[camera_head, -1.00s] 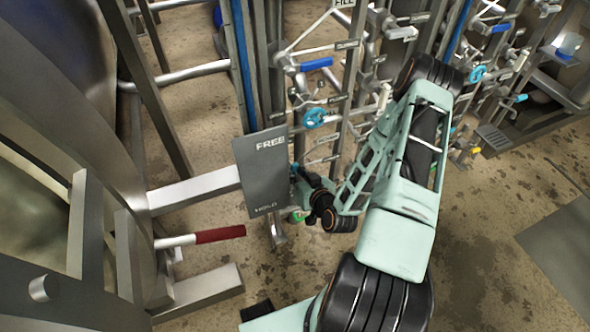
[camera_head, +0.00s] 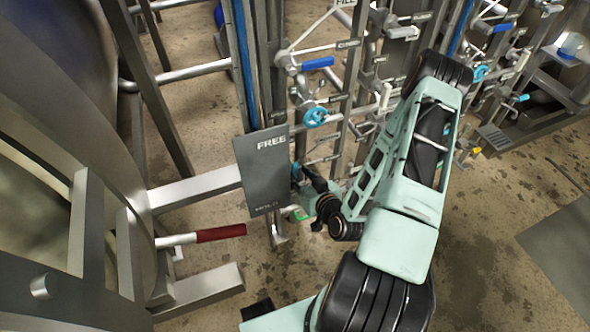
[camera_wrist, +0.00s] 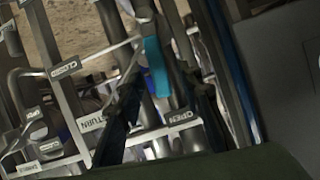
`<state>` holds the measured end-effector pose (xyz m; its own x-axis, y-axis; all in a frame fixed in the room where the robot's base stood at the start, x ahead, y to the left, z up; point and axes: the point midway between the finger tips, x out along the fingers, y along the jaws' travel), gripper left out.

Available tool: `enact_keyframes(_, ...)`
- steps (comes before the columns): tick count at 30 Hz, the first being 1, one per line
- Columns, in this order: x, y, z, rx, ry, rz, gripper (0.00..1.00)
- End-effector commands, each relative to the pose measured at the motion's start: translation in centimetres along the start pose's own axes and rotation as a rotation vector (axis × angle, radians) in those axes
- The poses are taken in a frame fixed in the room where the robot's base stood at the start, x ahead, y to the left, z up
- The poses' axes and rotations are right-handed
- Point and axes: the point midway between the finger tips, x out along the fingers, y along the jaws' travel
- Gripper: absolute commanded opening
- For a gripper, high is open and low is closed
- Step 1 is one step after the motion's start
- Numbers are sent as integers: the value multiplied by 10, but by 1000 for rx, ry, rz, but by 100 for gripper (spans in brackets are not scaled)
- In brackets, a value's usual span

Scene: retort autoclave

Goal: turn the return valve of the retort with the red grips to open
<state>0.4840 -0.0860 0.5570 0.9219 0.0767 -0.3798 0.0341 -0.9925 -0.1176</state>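The retort with the red grip (camera_head: 220,233) fills the left of the head view. In the wrist view, a cyan lever (camera_wrist: 157,67) shows between and beyond my gripper's (camera_wrist: 165,105) two dark fingers. The fingers stand apart, and I cannot tell whether either touches the lever. A "RETURN" label (camera_wrist: 92,122) is left of the lever, an "OPEN" label (camera_wrist: 181,116) below it and a "CLOSED" label (camera_wrist: 62,68) farther left. In the head view my gripper is low at the pipe rack, partly hidden by the grey panel and my wrist.
The grey FREE/HOLD panel (camera_head: 264,172) stands close left of my gripper. A cyan wheel (camera_head: 315,117) and a blue lever (camera_head: 317,63) sit higher on the same rack. More piping with cyan handles (camera_head: 480,73) stands to the right. The floor at lower right is open.

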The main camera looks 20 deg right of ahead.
Motion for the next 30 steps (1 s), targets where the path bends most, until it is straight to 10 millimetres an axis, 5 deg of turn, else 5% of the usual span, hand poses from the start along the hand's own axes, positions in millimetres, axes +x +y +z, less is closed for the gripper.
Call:
enact_keyframes(9, -41, 0, 0, -1, -1, 0, 33)
enact_keyframes(17, -44, 0, 0, -1, 0, -1, 33)
enact_keyframes(21, -42, 4, 4, -8, -13, 7, 21)
enact_keyframes(26, -36, 50, 40, -73, -135, 81, 4)
enact_keyframes(30, -40, 116, 102, -115, -358, 184, 0)
